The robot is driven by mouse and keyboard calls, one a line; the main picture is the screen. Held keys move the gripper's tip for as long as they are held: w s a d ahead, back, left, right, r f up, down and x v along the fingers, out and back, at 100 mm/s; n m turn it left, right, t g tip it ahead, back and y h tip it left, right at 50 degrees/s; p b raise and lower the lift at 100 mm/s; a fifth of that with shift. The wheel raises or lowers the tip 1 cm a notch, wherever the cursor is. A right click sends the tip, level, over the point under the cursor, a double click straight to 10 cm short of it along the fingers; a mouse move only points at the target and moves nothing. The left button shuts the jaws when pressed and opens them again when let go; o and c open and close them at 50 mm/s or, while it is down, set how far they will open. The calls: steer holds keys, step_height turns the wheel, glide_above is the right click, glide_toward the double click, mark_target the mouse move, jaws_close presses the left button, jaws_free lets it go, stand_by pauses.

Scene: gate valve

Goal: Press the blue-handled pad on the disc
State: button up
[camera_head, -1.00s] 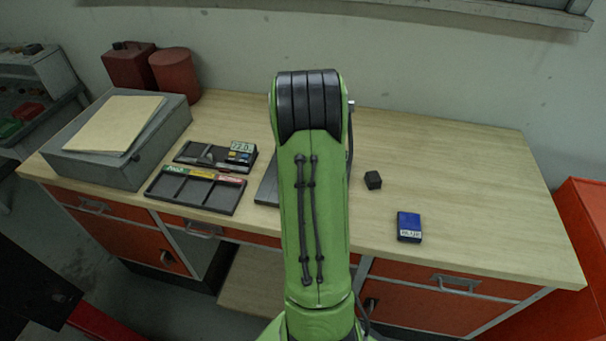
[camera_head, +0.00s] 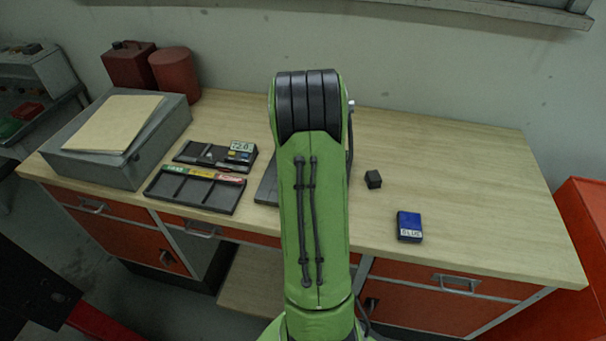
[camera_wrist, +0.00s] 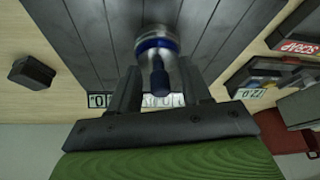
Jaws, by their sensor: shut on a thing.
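In the wrist view, my gripper (camera_wrist: 160,92) is shut on the blue-handled pad (camera_wrist: 157,47), a silvery round piece with a blue band and a dark blue knob. The pad is over a dark grey slatted plate (camera_wrist: 90,45); whether it touches anything below cannot be told. I cannot make out the disc. White labels (camera_wrist: 97,100) show at the plate's edge, partly hidden by the fingers. In the head view my green arm hides the gripper and pad, and only a sliver of the plate (camera_head: 267,188) shows.
A black block (camera_head: 373,179) and a blue box (camera_head: 409,225) lie right of my arm. On the left are a compartment tray (camera_head: 190,207), a small unit with a display (camera_head: 240,148) and a grey case (camera_head: 160,145). The bench's right side is mostly clear.

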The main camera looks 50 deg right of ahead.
stand_by(0.6)
steer(key=shift+r+p, duration=2.3)
steer(key=shift+r, duration=1.25)
